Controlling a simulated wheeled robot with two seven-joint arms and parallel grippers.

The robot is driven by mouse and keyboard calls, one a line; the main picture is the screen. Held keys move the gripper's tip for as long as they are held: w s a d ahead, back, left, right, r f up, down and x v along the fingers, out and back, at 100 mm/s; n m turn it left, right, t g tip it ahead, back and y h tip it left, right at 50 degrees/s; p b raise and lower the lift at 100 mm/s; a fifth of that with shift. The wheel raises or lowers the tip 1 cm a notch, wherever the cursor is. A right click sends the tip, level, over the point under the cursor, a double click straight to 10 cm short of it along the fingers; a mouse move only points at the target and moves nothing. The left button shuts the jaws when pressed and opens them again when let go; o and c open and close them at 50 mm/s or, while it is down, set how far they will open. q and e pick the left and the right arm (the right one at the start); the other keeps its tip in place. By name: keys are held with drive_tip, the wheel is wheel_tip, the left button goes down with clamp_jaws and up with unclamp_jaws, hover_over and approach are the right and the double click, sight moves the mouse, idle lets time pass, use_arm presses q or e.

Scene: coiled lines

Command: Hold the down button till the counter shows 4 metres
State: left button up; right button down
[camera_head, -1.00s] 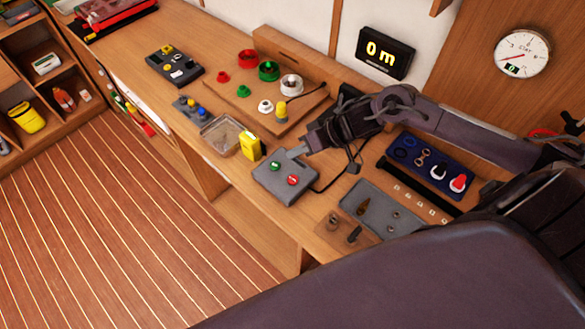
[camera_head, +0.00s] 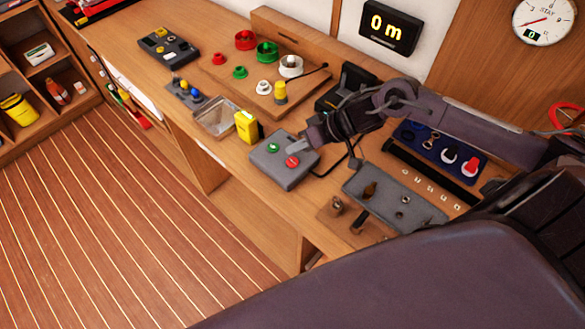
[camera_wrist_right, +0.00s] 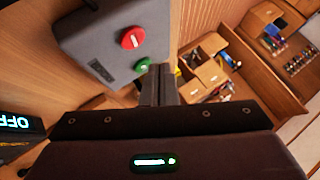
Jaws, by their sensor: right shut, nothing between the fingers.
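A grey control box (camera_head: 283,172) on the bench carries a green button (camera_head: 273,147) and a red button (camera_head: 292,161). Their marks are too small to read in the head view. The wrist view shows the red button (camera_wrist_right: 132,38) and the green button (camera_wrist_right: 142,64) too. My right gripper (camera_head: 291,150) is shut and empty, its fingertips at the box beside the buttons. In the wrist view its fingertips (camera_wrist_right: 160,72) are close to the green button; I cannot tell whether they touch. The counter (camera_head: 390,27) on the wall reads 0 m. My left gripper is not in view.
A yellow object (camera_head: 247,126) and a clear tray (camera_head: 216,118) stand left of the box. A grey tray (camera_head: 390,200) with small parts lies right of it. A round dial (camera_head: 544,20) hangs on the wall. A dark display (camera_wrist_right: 15,124) reads OFF.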

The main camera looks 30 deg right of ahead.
sight(288, 162)
drive_tip(key=shift+f, duration=1.15)
drive_tip(key=shift+f, duration=0.15)
idle(1.0)
drive_tip(key=shift+f, duration=0.25)
drive_tip(key=shift+s+f, duration=0.1)
drive_tip(key=shift+f, duration=0.4)
idle(5.0)
